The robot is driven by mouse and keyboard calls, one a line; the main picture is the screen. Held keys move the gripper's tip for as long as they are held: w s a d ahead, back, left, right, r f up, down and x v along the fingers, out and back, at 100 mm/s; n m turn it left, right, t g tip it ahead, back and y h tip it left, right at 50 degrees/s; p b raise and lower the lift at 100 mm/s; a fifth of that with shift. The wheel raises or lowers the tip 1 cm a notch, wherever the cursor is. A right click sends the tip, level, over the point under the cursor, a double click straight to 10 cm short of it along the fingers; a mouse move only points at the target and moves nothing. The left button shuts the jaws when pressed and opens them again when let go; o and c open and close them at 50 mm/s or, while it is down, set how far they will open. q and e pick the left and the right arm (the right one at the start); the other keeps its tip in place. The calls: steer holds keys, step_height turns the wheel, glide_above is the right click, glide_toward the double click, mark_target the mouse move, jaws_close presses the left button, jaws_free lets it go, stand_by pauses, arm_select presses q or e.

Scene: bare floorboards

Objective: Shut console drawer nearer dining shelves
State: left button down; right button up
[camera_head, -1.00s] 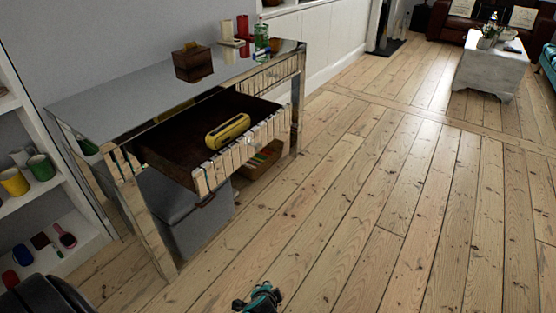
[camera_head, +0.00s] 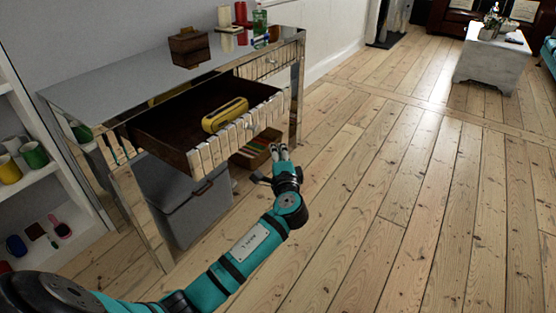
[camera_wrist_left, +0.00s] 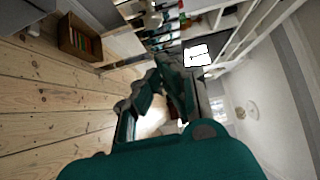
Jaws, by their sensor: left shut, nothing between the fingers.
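The mirrored console (camera_head: 95,88) stands against the wall at the left in the head view. Its drawer nearer the shelves (camera_head: 215,150) is pulled out, with a yellow oblong item (camera_head: 225,115) lying inside. The other drawer (camera_head: 272,62), farther along, looks shut. My left gripper (camera_head: 280,150) is shut and empty, to the right of the open drawer's front and apart from it in the picture. In the left wrist view the gripper (camera_wrist_left: 165,75) shows dark and partly blurred against the room. My right gripper is in neither view.
White shelves (camera_head: 50,190) with mugs stand at the left. A grey box (camera_head: 185,205) and a wooden crate (camera_head: 255,152) sit under the console. A wooden box (camera_head: 189,48) and bottles stand on top.

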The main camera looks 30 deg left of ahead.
arm_select(q)
steer(key=w+a, duration=0.4)
steer(key=a, duration=0.3)
steer(key=shift+w+b, duration=0.2)
steer(key=shift+b, duration=0.2)
steer(key=shift+f, duration=0.1)
